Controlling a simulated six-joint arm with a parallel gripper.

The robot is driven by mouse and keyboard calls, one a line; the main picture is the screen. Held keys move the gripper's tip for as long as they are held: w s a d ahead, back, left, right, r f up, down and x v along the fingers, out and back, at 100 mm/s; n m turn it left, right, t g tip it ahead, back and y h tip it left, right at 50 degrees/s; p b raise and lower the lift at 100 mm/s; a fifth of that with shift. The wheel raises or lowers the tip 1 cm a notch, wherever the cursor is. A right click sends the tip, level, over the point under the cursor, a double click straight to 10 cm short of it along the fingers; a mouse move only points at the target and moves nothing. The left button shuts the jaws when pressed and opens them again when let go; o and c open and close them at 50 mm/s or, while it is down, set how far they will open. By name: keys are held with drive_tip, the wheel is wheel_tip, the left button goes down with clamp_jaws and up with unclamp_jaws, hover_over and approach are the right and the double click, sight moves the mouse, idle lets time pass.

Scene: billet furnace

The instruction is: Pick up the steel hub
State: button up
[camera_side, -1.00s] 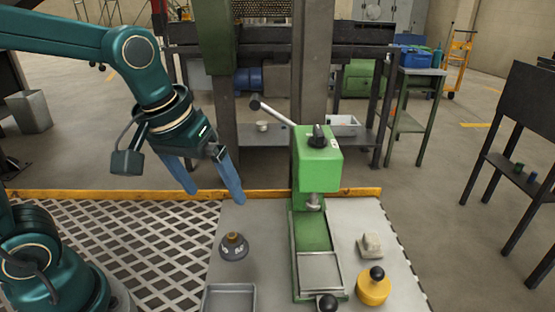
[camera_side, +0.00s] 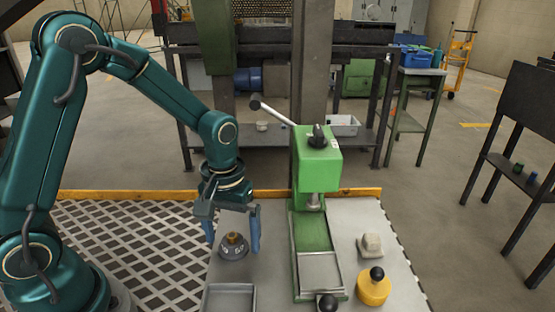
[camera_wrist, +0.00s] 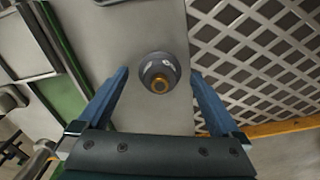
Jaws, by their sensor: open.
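The steel hub (camera_side: 233,249) is a grey round piece with a brass-coloured top, standing upright on the grey work plate. In the wrist view the hub (camera_wrist: 158,76) lies between and a little beyond the two blue fingers. My gripper (camera_side: 232,250) points down with its fingers apart, one on each side of the hub in the side view. In the wrist view my gripper (camera_wrist: 160,80) is open and empty. A gap shows between each finger and the hub there; whether the fingertips are level with the hub is hard to tell.
A green press (camera_side: 317,160) with a lever stands right of the hub. A shallow grey tray (camera_side: 229,300) lies in front of the hub. A yellow piece with a black knob (camera_side: 373,287) and a pale block (camera_side: 370,247) are at the right. A perforated grating (camera_side: 130,240) lies left.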

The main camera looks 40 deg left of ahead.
drive_tip(key=shift+f, duration=0.2)
clamp_jaws()
drive_tip(key=shift+r, duration=0.15)
